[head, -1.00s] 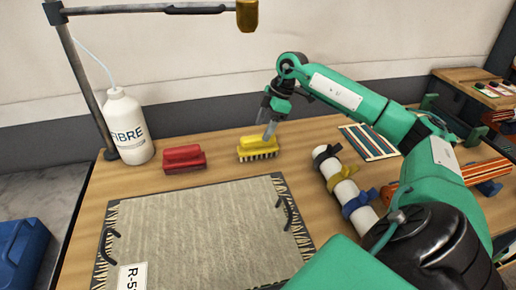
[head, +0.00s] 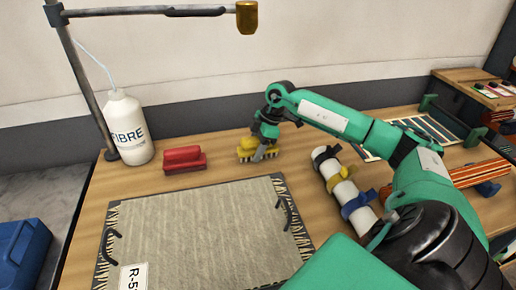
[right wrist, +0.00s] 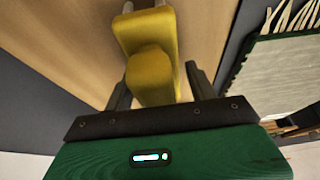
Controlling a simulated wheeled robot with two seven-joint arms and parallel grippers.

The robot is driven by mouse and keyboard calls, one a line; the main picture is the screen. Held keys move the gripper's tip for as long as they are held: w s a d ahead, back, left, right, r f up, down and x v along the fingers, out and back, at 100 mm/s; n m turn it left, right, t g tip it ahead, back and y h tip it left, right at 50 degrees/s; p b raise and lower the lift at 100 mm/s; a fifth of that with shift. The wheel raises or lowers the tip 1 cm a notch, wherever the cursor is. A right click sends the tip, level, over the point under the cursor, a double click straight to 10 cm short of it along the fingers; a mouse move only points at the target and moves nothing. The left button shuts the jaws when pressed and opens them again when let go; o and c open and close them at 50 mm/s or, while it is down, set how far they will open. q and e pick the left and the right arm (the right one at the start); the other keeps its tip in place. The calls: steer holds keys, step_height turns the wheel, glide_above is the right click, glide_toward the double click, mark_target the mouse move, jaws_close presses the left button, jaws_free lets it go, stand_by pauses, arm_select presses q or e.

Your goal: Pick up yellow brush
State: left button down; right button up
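The yellow brush (head: 246,150) stands on the wooden table behind the rug, partly hidden by my right gripper. My right gripper (head: 262,152) is down at the brush, pointing at the table. In the right wrist view the yellow brush (right wrist: 150,65) lies between the two dark fingers of the right gripper (right wrist: 158,85). The fingers are spread to either side of its handle, with a gap showing on the right side, so the gripper looks open. My left gripper is not in view.
A red brush (head: 184,159) stands left of the yellow one, beside a white FIBRE bottle (head: 128,128). A grey fringed rug (head: 195,235) lies in front. A white roll with straps (head: 345,185) lies to the right. A lamp-like metal arm (head: 160,10) hangs above.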

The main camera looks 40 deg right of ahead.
steer(key=c, duration=0.9)
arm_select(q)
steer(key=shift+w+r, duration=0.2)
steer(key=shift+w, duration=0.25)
arm_select(e)
steer(key=shift+o, duration=0.2)
steer(key=shift+r, duration=0.1)
steer(key=shift+w+r, duration=0.1)
steer(key=shift+r, duration=0.5)
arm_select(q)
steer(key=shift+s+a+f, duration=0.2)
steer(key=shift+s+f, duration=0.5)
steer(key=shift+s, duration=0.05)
arm_select(e)
step_height(320, 180, up, 19)
steer(key=shift+f, duration=0.2)
